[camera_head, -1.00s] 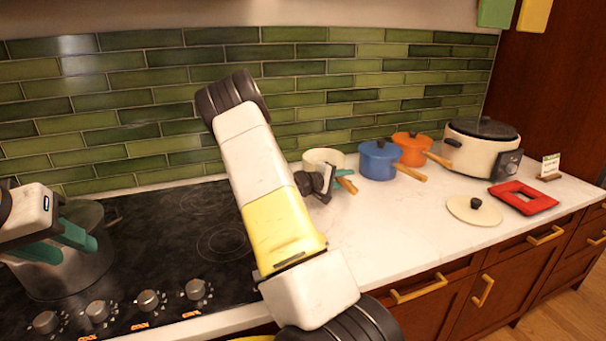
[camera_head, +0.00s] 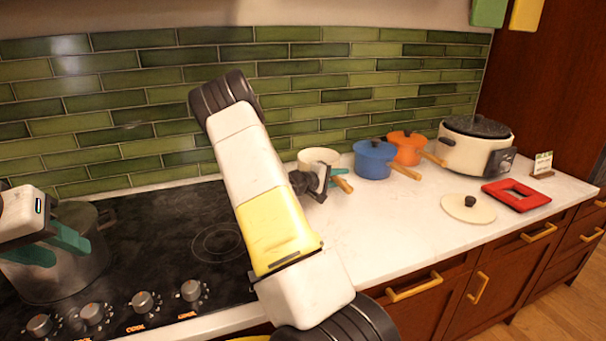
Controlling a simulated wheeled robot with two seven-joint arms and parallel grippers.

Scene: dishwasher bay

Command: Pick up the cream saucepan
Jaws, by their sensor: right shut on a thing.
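The cream saucepan (camera_head: 318,156) is on the counter near the tiled wall, beside the hob. It has no lid on it, and its wooden handle (camera_head: 342,184) points toward the front right. A cream lid (camera_head: 467,209) with a black knob lies apart on the counter. My left gripper (camera_head: 52,248) is at the far left, its teal fingers spread apart in front of a grey pot.
A blue saucepan (camera_head: 374,160) and an orange saucepan (camera_head: 406,147) stand right of the cream one. Farther right are a cream slow cooker (camera_head: 470,152), a red trivet (camera_head: 516,195) and a small card (camera_head: 542,164). The grey pot (camera_head: 62,270) sits on the black hob (camera_head: 165,225).

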